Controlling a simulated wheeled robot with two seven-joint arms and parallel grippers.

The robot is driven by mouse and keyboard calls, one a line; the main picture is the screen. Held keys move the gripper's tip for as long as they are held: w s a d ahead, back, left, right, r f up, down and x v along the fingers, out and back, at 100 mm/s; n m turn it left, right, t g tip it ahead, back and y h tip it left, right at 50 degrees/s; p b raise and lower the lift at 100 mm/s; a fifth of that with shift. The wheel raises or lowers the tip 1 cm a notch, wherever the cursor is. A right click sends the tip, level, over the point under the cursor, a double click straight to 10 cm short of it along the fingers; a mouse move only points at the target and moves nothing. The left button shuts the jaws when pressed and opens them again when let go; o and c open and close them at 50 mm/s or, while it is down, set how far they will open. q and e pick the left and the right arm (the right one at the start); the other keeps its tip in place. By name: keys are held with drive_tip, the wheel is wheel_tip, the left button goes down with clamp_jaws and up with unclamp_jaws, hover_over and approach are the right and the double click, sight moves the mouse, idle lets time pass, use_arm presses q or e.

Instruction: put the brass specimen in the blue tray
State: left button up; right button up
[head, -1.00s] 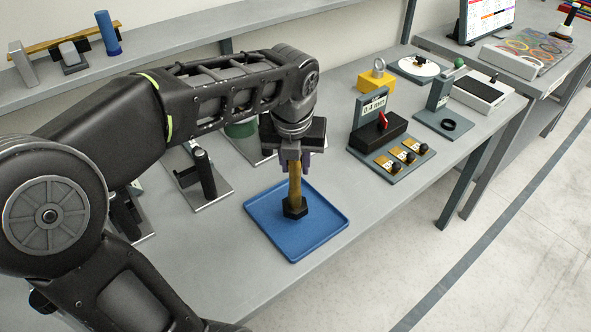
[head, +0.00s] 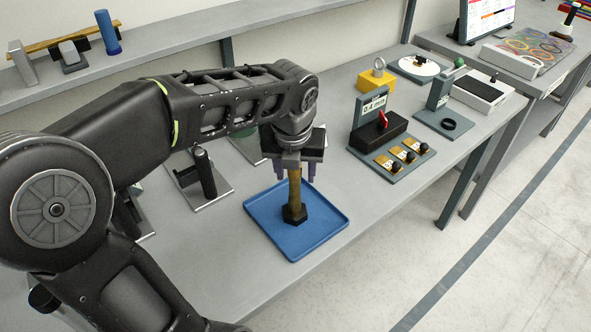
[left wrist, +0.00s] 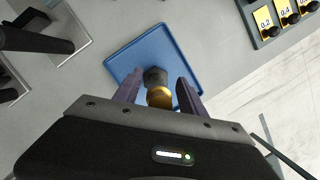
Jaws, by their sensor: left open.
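The brass specimen (head: 295,188) stands upright in the blue tray (head: 321,246), its dark hexagonal end down on the tray floor. My left gripper (head: 295,172) is open above the tray, with its fingers spread on either side of the specimen's upper part. The left wrist view shows the specimen (left wrist: 159,97) between the two open fingers (left wrist: 160,88), with visible gaps, over the blue tray (left wrist: 148,45). The specimen's top is hidden by the gripper in the head view. My right gripper is not in view.
A grey gauge stand (head: 378,132) with several labelled brass tabs stands right of the tray. A black post on a metal plate (head: 202,177) stands to the left. The bench front edge is close to the tray; bench between the tray and gauge stand is clear.

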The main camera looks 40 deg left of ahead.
use_arm(q)
drive_tip(key=shift+r, duration=0.15)
drive_tip(key=v, duration=1.2)
drive_tip(key=shift+d, duration=0.1)
idle(0.5)
